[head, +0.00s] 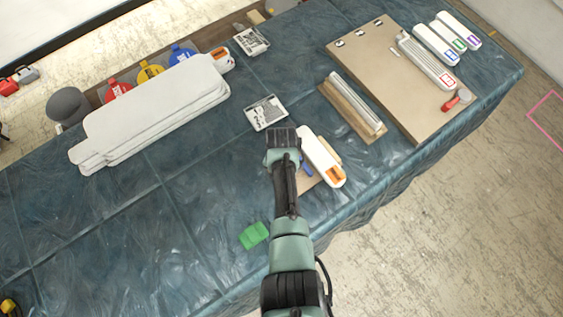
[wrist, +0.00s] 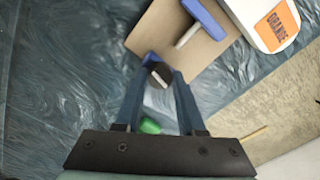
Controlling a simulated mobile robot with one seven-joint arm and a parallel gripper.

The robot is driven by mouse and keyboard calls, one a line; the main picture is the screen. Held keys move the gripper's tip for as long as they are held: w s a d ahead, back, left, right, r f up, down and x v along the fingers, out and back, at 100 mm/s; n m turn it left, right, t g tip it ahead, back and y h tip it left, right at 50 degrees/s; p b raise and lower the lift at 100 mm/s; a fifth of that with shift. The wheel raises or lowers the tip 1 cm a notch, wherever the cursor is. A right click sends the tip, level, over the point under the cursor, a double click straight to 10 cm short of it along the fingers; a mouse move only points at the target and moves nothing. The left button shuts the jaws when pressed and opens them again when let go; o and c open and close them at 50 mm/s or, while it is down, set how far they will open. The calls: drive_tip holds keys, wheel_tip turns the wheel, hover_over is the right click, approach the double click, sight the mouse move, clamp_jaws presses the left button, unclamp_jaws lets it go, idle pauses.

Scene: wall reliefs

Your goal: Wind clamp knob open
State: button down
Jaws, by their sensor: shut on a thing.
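The clamp knob (wrist: 160,75) is a small dark round piece in the middle of the wrist view. My gripper (wrist: 161,82) has its two long blue-grey fingers closed in on it from both sides. A bit of blue, perhaps the clamp body, shows just beyond the knob; the fingers and knob hide the rest. A blue T-shaped piece with a pale rod (wrist: 190,34) lies on a brown board (wrist: 213,48) farther up. In the head view my arm's end hides the fingertips and the knob; a blue piece (head: 308,170) shows beside it.
A white case with an orange label (wrist: 262,20) lies close by, also in the head view (head: 318,152). A green block (head: 254,235) lies near the table's front edge. Stacked white boards (head: 150,115) are at left, a large tan board (head: 375,65) at right.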

idle(0.3)
drive_tip(key=c, duration=0.5)
unclamp_jaws()
drive_tip(key=shift+r, duration=0.1)
wheel_tip(320, 180, up, 13)
idle(0.6)
